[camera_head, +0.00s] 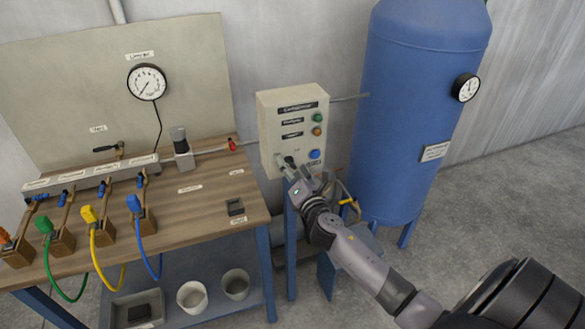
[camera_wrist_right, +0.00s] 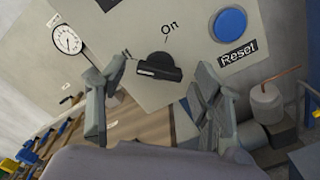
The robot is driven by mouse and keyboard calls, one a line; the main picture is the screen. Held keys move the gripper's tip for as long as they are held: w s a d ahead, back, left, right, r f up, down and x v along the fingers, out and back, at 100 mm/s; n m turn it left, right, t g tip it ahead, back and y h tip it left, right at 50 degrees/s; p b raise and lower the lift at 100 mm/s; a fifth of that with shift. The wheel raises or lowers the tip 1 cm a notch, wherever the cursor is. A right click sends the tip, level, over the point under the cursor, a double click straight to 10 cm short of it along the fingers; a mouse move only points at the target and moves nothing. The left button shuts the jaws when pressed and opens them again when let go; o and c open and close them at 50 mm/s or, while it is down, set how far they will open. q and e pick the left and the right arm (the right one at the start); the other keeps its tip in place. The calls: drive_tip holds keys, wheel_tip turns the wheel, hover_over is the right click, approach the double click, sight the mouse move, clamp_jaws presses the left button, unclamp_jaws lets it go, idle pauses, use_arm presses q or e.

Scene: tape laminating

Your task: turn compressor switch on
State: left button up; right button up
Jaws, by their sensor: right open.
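The compressor control box (camera_head: 294,108) is a cream panel on a post beside the blue tank. Its black rotary switch (camera_wrist_right: 158,66) sits below the "On" label in the right wrist view, with the blue Reset button (camera_wrist_right: 230,24) to its right. In the head view the switch (camera_head: 289,161) is partly covered by my right gripper (camera_head: 286,168). My right gripper also shows in the right wrist view (camera_wrist_right: 157,82), open, with one finger on each side of the switch. I cannot tell whether the fingers touch it. My left gripper is not in view.
The blue tank (camera_head: 420,100) with a gauge stands right of the box. A wooden workbench (camera_head: 200,205) with coloured hoses stands to the left. A pipe (camera_head: 349,97) joins box and tank. Open concrete floor (camera_head: 490,195) lies at the right.

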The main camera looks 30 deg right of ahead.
drive_tip(key=shift+c, duration=0.4)
drive_tip(key=c, duration=1.1)
